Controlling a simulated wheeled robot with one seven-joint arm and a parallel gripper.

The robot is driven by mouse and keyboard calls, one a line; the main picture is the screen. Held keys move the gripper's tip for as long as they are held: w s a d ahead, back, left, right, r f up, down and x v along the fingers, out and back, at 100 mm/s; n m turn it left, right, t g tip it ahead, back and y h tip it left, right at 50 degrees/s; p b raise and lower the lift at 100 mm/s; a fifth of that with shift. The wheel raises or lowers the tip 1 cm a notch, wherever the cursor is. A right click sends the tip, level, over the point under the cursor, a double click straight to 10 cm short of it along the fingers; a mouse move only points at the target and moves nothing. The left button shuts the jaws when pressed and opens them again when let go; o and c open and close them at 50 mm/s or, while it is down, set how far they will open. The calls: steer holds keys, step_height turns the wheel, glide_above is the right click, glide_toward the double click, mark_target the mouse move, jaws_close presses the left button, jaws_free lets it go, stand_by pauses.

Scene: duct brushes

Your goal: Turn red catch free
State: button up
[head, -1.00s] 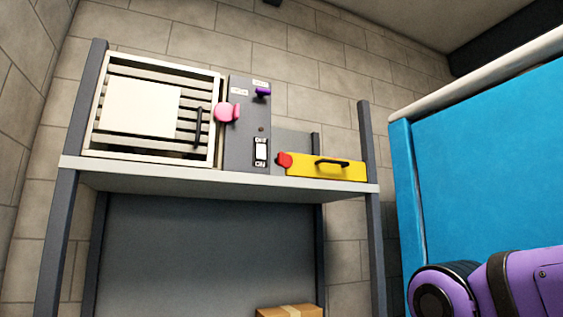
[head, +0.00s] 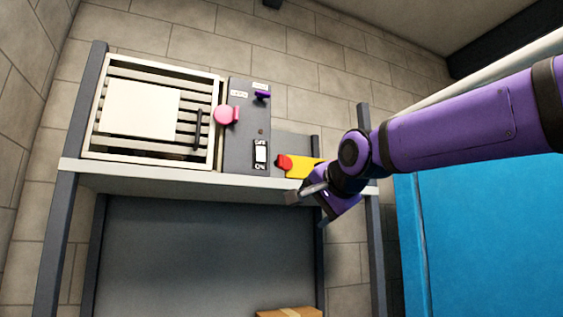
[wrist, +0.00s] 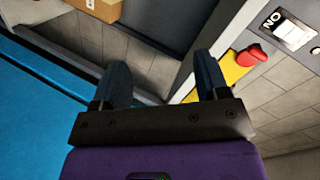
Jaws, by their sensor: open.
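The red catch (head: 283,162) sits at the left end of the yellow panel (head: 303,168) on the shelf. In the wrist view the red catch (wrist: 252,56) lies to the right of my fingers, beside the yellow panel (wrist: 235,68). My gripper (head: 303,192) is near the shelf's front edge, a little below and right of the catch in the head view, apart from it. Its two fingers are spread and empty in the wrist view (wrist: 162,74). My arm hides the right part of the yellow panel and its black handle.
A grey control box (head: 245,125) with a purple lever (head: 262,95) and a white switch (head: 260,153) stands left of the catch. A pink knob (head: 227,115) is by the slatted cream frame (head: 140,108). A blue partition (head: 490,235) is at right; a cardboard box (head: 290,312) is below.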

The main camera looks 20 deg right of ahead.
mark_target(282, 160)
steer(key=w+r+m+t, duration=0.2)
steer(key=w+r+m, duration=0.1)
steer(key=r, duration=0.4)
steer(key=w+r+m+t, duration=0.2)
steer(key=w+r+m, duration=0.1)
steer(key=r, duration=0.4)
steer(key=w, duration=1.1)
steer(key=shift+a, duration=0.15)
steer(key=c, duration=0.9)
